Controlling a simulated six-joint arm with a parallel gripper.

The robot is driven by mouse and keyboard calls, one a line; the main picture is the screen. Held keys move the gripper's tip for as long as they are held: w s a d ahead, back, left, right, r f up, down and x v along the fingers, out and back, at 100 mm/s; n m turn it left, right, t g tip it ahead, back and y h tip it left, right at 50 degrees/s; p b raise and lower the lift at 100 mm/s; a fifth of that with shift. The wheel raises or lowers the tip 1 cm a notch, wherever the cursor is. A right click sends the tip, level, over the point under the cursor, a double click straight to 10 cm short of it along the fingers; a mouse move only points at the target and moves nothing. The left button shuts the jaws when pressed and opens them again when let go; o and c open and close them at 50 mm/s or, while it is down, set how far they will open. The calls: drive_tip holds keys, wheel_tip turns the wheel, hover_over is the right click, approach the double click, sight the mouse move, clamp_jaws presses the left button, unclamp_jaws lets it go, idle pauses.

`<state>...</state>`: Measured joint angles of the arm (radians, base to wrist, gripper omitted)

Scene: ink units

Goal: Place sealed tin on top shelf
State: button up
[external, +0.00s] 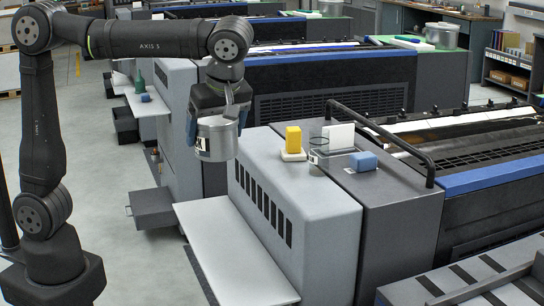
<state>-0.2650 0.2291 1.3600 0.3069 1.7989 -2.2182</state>
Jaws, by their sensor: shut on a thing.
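My gripper (218,112) is shut on a silver cylindrical tin (217,142) with a pale label on its left side. The tin hangs roughly upright in the air, left of the nearest machine's light grey cover. A dark shelf unit (510,88) stands at the far right, well away from my gripper.
Another silver pot (441,36) stands on a farther machine.

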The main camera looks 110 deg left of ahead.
wheel_tip(320, 180, down, 26)
approach(240, 271)
drive_tip(key=shift+s+a+r, duration=0.2)
drive_tip(key=shift+s+a, duration=0.25)
drive_tip(key=shift+s, duration=0.2)
drive_tip(key=shift+f, duration=2)
drive_tip(key=o, duration=0.9)
drive_tip(key=shift+f, duration=0.2)
drive_tip(key=o, duration=0.3)
drive_tip(key=shift+o, duration=0.2)
drive_tip(key=shift+r, duration=0.1)
drive_tip(key=v, duration=1.2)
